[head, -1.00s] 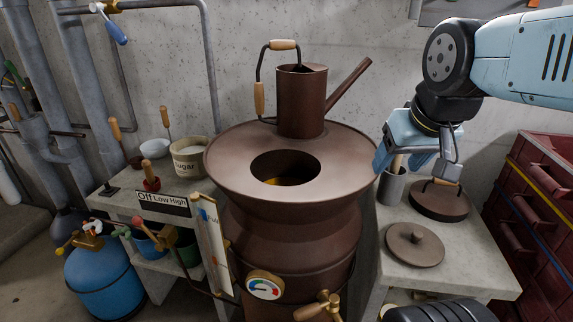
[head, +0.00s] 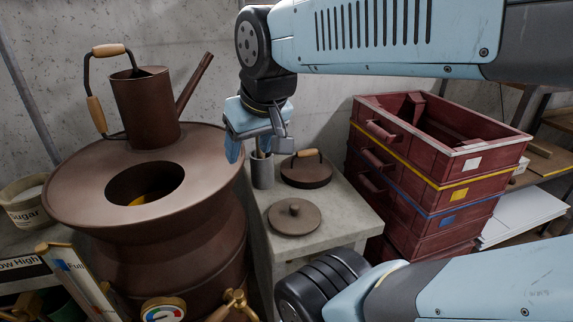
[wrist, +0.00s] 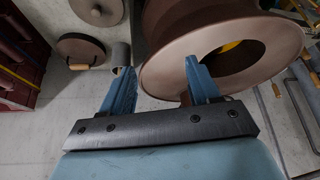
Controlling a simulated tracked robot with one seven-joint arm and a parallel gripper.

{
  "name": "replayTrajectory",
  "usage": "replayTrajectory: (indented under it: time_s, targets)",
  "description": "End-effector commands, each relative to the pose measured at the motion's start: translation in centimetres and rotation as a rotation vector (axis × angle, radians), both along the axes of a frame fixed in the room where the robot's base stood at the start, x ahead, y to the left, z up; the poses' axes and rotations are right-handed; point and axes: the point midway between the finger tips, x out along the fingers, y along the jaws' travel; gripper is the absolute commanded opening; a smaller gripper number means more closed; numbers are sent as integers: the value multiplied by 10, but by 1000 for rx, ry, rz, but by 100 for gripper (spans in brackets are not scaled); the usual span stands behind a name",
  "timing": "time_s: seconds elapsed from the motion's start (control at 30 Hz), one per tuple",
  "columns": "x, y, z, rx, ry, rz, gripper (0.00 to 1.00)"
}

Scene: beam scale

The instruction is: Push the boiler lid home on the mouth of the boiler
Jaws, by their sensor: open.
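The brown boiler (head: 85,190) has a wide, flared top with a round open mouth (head: 145,183); something yellow shows inside. Two brown lid-like discs lie on the stone bench: one with an arched wooden handle (head: 306,175), one with a central knob (head: 294,217). I cannot tell which is the boiler lid. My gripper (head: 258,148) is open and empty, above the bench beside the boiler's right rim. In the wrist view, my gripper (wrist: 161,72) shows the boiler rim (wrist: 160,75) beyond its fingers, with the handled disc (wrist: 81,50) and knobbed disc (wrist: 97,10) to the left.
A brown can with a spout (head: 147,108) stands on the back of the boiler top. A grey cup (head: 262,172) stands on the bench (head: 345,205) below my gripper. Stacked red crates (head: 430,170) stand to the right. A gauge (head: 163,311) and brass tap are on the boiler's front.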

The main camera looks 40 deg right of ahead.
Motion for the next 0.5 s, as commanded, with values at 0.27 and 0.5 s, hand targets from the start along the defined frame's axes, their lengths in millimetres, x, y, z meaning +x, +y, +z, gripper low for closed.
replayTrajectory:
  time_s: [0.27, 0.5]
  targets:
    - [0, 0, 0, 0, 0, 0, 61]
    - [11, -6, -1, -20, -13, 6, 61]
